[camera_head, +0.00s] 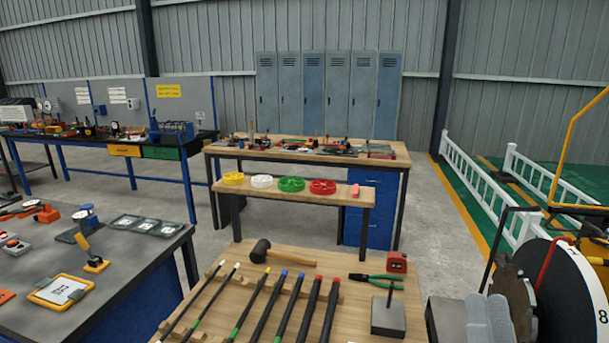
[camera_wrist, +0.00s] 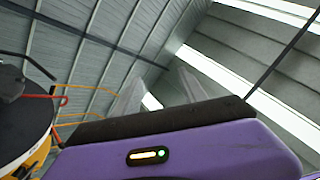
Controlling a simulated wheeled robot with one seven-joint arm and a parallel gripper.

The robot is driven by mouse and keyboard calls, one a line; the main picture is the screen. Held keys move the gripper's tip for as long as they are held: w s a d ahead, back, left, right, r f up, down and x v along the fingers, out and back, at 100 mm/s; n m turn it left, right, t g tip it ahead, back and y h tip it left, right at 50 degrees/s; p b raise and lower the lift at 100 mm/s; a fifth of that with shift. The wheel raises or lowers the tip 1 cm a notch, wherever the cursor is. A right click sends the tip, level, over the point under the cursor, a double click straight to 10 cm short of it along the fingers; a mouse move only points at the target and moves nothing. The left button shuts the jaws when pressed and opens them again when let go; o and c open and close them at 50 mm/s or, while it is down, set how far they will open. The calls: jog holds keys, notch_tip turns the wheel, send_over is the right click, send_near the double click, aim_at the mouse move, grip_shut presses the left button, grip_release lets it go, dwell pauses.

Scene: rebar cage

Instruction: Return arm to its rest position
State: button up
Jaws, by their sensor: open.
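My gripper (camera_wrist: 160,88) shows in the wrist view, with its purple housing across the bottom and two pale, blurred fingers standing apart above it. It is open, and nothing shows between the fingers. The wrist camera looks up toward the roof and wall panels.
A wooden workbench (camera_head: 350,262) in front holds several rods, a black mallet (camera_head: 262,251), green pliers (camera_head: 375,280) and a red tape measure (camera_head: 397,262). A dark table (camera_head: 130,270) stands left. A machine with a black disc (camera_head: 560,290) stands close right. Grey floor lies between.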

jog(key=s+a+f+n+g+y, duration=0.2)
jog(key=s+f+n+g+y, duration=0.1)
jog(key=s+f+n, duration=0.25)
jog(key=s+a+f+n+g+y, duration=0.3)
jog(key=s+f+n, duration=0.2)
jog(key=f, duration=0.2)
jog(key=s+f+g+h, duration=0.1)
jog(key=s+f, duration=0.3)
jog(key=s, duration=0.4)
jog(key=s+a+f+m+g+h, duration=0.1)
jog(key=s+f+g, duration=0.3)
jog(key=s, duration=0.5)
jog(key=shift+s+a+f+g, duration=0.15)
jog(key=shift+s+f+g, duration=0.15)
jog(key=shift+f, duration=0.1)
jog(key=shift+m, duration=0.25)
